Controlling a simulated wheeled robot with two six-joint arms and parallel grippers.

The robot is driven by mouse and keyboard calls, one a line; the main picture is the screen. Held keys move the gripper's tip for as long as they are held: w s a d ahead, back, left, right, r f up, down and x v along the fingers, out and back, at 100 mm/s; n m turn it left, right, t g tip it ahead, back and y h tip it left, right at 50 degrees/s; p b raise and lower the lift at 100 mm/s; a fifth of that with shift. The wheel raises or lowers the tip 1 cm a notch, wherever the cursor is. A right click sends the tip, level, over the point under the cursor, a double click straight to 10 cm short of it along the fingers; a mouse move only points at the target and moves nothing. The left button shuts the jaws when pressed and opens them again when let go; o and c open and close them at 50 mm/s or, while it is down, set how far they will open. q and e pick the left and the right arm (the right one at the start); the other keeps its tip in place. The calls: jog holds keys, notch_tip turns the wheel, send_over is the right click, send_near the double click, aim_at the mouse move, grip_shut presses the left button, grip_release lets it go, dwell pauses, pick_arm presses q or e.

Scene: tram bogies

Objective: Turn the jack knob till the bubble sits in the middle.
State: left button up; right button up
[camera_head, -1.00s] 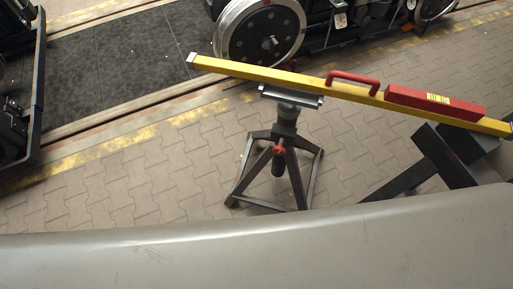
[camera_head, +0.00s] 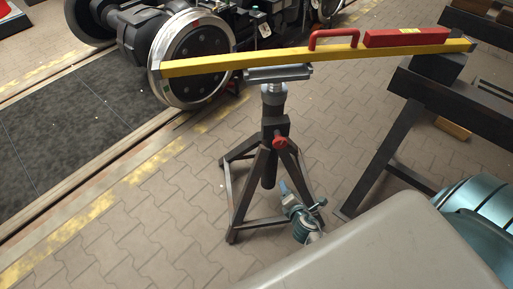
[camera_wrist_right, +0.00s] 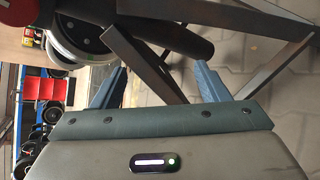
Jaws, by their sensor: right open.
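The jack stand (camera_head: 268,110) is upright on the paving, with dark legs and a grey head. Its red jack knob (camera_head: 280,142) is on the front of the post; a red piece at the wrist view's top left corner (camera_wrist_right: 9,20) looks like it. A yellow level (camera_head: 265,59) with a red handle and red block (camera_head: 420,37) lies across the jack head and a dark stand at right. The bubble cannot be made out. My right gripper (camera_head: 304,195) is open and empty, low by the jack legs, below the knob and apart from it. My left gripper is out of view.
A bogie wheel (camera_head: 190,58) stands behind the level's left end. The dark stand (camera_head: 400,120) closes off the right side. The jack's splayed legs (camera_head: 232,205) are close to my right gripper. The paving at lower left is clear.

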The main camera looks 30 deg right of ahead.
jog(key=w+r+n+t+h+b, duration=0.1)
jog(key=w+r+n+t+b, duration=0.25)
jog(key=r, duration=0.25)
jog(key=n+t+b, duration=0.2)
jog(key=n, duration=0.3)
send_near(280, 145)
jog(key=w, duration=0.3)
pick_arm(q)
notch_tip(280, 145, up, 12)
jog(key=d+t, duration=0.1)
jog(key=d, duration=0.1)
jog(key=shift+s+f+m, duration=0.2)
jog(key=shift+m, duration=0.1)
pick_arm(e)
jog(key=shift+m+h, duration=0.25)
jog(key=shift+h, duration=0.15)
jog(key=x, duration=0.9)
jog(key=shift+w+d, duration=0.3)
jog(key=shift+d, duration=0.1)
jog(key=c, duration=1)
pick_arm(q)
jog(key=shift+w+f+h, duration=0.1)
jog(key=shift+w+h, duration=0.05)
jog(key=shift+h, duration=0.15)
pick_arm(e)
jog(key=shift+f+m, duration=0.1)
jog(key=shift+m, duration=0.3)
